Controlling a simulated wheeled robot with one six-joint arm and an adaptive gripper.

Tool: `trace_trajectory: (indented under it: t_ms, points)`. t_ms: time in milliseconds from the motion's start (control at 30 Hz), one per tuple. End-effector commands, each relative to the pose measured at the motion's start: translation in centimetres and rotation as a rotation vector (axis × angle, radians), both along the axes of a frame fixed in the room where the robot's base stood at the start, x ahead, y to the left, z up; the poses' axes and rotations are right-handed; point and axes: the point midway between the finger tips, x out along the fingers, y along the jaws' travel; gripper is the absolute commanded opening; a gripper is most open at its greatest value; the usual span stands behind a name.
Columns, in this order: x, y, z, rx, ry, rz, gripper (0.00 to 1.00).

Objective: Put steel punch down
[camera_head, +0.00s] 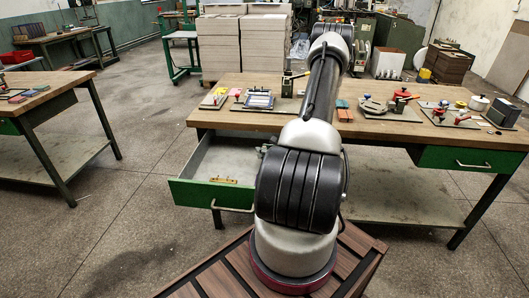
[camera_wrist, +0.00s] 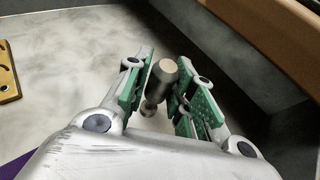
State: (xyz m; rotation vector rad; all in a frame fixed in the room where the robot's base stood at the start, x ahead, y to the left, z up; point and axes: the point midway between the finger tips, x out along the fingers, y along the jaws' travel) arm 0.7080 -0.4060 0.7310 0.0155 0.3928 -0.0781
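The steel punch (camera_wrist: 163,75), a dark grey cylinder with a narrower lower end, is between the green-padded fingers of my gripper (camera_wrist: 161,88) in the wrist view. It sits tilted in the picture, with a pad close against each side, and the fingers look shut on it. Below it is the pale, stained floor of the open drawer (camera_wrist: 75,50). I cannot tell whether the punch touches that floor.
A yellow-brown plate with holes (camera_wrist: 7,75) lies at the left in the wrist view. The drawer wall (camera_wrist: 215,50) and wooden bench edge (camera_wrist: 290,30) rise at the right. Tools and fixtures stand on the workbench (camera_head: 225,117). Between them, the drawer floor looks clear.

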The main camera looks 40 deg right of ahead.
Motion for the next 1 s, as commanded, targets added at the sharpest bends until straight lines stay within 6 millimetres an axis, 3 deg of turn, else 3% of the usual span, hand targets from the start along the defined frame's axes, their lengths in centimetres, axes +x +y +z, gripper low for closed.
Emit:
trace_trajectory:
  t_ms: [433, 1000]
  points:
    - [-0.1, 0.0, 0.4, 0.000, 0.000, -0.001, 0.42]
    - [-10.0, 0.7, 4.5, 0.000, 0.000, -0.002, 0.42]
